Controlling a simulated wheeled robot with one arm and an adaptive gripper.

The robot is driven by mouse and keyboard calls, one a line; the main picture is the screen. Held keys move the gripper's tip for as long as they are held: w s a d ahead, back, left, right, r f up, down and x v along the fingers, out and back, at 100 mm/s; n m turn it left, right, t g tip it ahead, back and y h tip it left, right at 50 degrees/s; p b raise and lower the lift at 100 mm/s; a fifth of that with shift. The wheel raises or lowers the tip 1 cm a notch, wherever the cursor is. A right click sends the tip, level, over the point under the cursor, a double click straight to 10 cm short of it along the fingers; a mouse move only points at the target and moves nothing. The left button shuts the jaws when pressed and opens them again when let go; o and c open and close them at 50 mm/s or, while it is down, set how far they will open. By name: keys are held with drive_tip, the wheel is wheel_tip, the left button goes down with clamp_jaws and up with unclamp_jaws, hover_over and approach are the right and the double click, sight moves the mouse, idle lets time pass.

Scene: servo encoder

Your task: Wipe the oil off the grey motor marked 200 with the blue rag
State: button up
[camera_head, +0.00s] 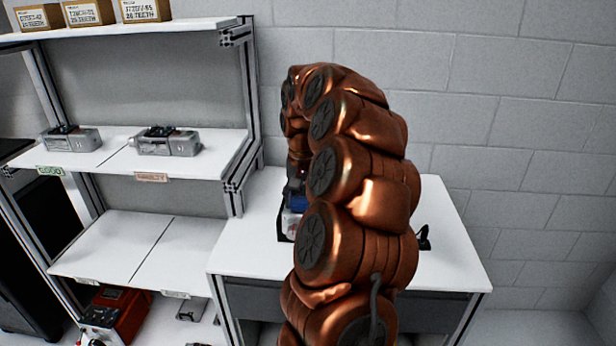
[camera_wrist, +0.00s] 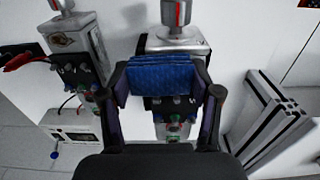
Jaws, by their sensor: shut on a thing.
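My gripper (camera_wrist: 162,72) is shut on the blue rag (camera_wrist: 158,82) in the wrist view, with a finger at each side of the folded cloth. Just behind the rag stands a grey unit (camera_wrist: 176,41) with a round metal top and a red mark. The rag hides part of it, and I cannot tell whether they touch. Two grey motors, one at left (camera_head: 76,141) and one at right (camera_head: 172,145), lie on the middle shelf in the head view. I cannot read a 200 on anything and see no clear oil. My arm hides most of the worktable.
The shelf rack (camera_head: 190,190) stands left of the white table (camera_head: 445,265). Its middle shelf has GOOD (camera_head: 50,171) and FAULTY (camera_head: 151,177) labels. The wrist view shows another grey unit (camera_wrist: 75,42), a white box with cables (camera_wrist: 72,130) and a metal profile frame (camera_wrist: 270,125).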

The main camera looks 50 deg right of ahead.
wheel_tip(320, 180, up, 2)
drive_tip(key=shift+w+r, duration=0.1)
drive_tip(key=shift+w, duration=0.05)
drive_tip(key=shift+d+r, duration=0.15)
drive_tip(key=shift+r, duration=0.6)
drive_tip(key=shift+r+p, duration=0.6)
drive_tip(key=shift+r, duration=1.4)
